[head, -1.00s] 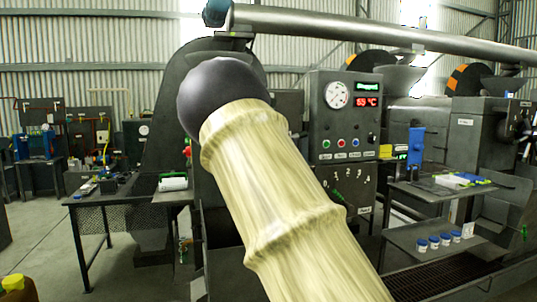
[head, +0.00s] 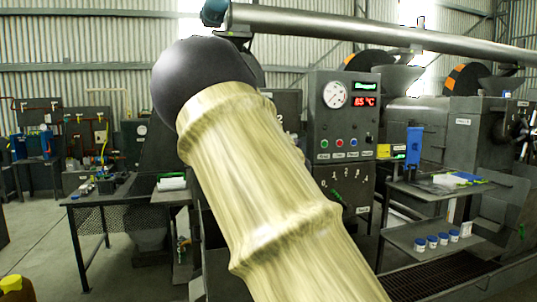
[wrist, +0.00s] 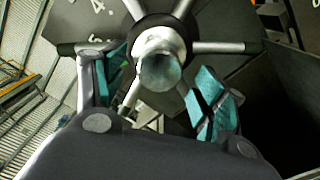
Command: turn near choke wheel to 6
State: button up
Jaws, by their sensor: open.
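The choke wheel (wrist: 215,47) fills the upper middle of the wrist view, with metal spokes running out from a round pale hub (wrist: 160,62). My gripper (wrist: 163,82) is open, with teal-padded fingers to the left and right of the hub. I cannot tell whether either finger touches a spoke. In the head view my arm hides the wheel and gripper, and no pointer can be read.
A control panel (head: 338,148) with a round gauge and red display stands right of my arm. A shelf stand (head: 420,243) with several blue-lidded jars is further right. A mesh-sided table (head: 95,203) stands to the left. Bare floor (head: 40,245) shows at lower left.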

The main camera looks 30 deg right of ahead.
jog(key=v, duration=0.6)
jog(key=shift+s, duration=0.25)
jog(key=shift+a+f, duration=0.1)
